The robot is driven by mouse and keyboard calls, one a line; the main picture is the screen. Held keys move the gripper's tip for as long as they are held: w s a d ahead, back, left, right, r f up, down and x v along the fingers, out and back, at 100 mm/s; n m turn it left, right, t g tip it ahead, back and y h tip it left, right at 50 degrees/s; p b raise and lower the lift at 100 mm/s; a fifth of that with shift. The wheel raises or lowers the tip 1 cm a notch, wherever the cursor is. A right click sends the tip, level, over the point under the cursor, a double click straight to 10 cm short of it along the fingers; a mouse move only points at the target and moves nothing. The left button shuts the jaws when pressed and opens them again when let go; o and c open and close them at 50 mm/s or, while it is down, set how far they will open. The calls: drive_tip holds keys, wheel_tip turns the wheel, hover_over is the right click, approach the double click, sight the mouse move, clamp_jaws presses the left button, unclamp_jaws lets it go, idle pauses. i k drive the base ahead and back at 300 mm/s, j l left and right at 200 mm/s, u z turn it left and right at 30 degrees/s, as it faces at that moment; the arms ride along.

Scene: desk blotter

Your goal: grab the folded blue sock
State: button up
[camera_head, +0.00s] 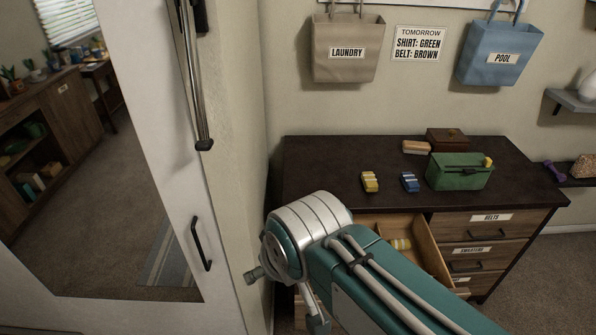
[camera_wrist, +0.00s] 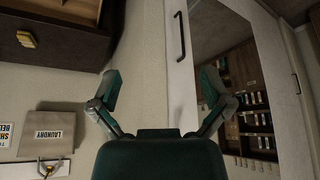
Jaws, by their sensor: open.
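The folded blue sock (camera_head: 409,182), with pale stripes, lies on the dark top of the dresser (camera_head: 325,160), between a folded yellow sock (camera_head: 370,182) and a green box (camera_head: 450,178). My gripper (camera_wrist: 160,84) is open and empty in the wrist view, its two fingers spread wide. It points towards the wall and white door, apart from the dresser. The wrist view shows a yellow folded item (camera_wrist: 27,39) on the dresser, but I cannot see the blue sock there. In the head view my arm's elbow hides part of the dresser front.
An open drawer (camera_head: 427,258) holds a yellow striped item (camera_head: 400,243). A brown box (camera_head: 447,139) and a tan block-like item (camera_head: 416,147) stand at the back. A mirrored door (camera_head: 95,170) is on the left. Laundry (camera_head: 346,65) and pool (camera_head: 499,70) bags hang above.

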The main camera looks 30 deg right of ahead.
sight(408, 180)
drive_tip(key=z, duration=1.8)
drive_tip(key=i+l+u, duration=0.4)
drive_tip(key=l, duration=0.25)
drive_tip(key=i+l+u, duration=0.15)
drive_tip(key=l, duration=0.2)
drive_tip(key=i+l+u, duration=0.2)
drive_tip(key=l, duration=0.2)
drive_tip(key=k, duration=0.1)
